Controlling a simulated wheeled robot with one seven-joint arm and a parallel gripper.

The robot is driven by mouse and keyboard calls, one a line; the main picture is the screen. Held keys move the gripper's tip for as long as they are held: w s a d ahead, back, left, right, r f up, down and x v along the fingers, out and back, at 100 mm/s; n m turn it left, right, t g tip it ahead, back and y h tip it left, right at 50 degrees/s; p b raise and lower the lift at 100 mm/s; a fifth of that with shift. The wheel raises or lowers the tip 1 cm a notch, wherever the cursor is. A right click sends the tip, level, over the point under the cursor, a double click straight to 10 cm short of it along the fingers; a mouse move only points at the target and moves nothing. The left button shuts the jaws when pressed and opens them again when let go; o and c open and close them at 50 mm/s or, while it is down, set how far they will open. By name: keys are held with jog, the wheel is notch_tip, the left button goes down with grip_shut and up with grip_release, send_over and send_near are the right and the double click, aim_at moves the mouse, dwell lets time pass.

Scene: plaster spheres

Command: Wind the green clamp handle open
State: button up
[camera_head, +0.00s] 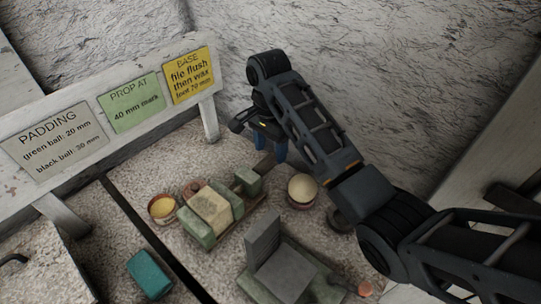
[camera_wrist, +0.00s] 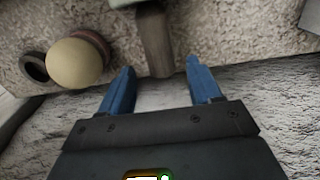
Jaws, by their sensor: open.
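The green clamp (camera_head: 246,181) stands on the speckled worktop with a pale block (camera_head: 211,208) between its green jaws. A brown bar (camera_head: 264,165), seemingly its handle, sticks out from its far end toward the wall. In the wrist view the bar (camera_wrist: 155,42) comes down from the top, its end between the fingertips in the picture. My gripper (camera_head: 272,152) is open, with blue fingers (camera_wrist: 159,68) either side of the bar's end. I see no contact, and cannot tell the height gap between fingertips and bar.
A cream sphere (camera_head: 302,188) rests on a round holder right of the clamp, also in the wrist view (camera_wrist: 75,63). A grey angled block (camera_head: 276,262) stands in front. A yellow-filled bowl (camera_head: 162,208) and teal block (camera_head: 149,273) lie left. A rough wall (camera_head: 400,70) is close behind.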

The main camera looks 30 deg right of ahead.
aim_at(274, 159)
jog(key=shift+f, duration=1.75)
jog(key=shift+c, duration=0.3)
jog(key=c, duration=1)
jog(key=t, duration=0.1)
jog(key=t+y, duration=0.1)
jog(key=t, duration=0.1)
jog(key=shift+s+d, duration=0.1)
jog(key=shift+s, duration=0.25)
jog(key=shift+s+d+f+t+y, duration=0.1)
jog(key=shift+t+y, duration=0.3)
jog(key=shift+t, duration=0.55)
jog(key=shift+s+d+f+t+y, duration=0.1)
jog(key=shift+t+y, duration=0.3)
jog(key=shift+t, duration=0.55)
jog(key=o, duration=1.1)
jog(key=shift+c, duration=0.2)
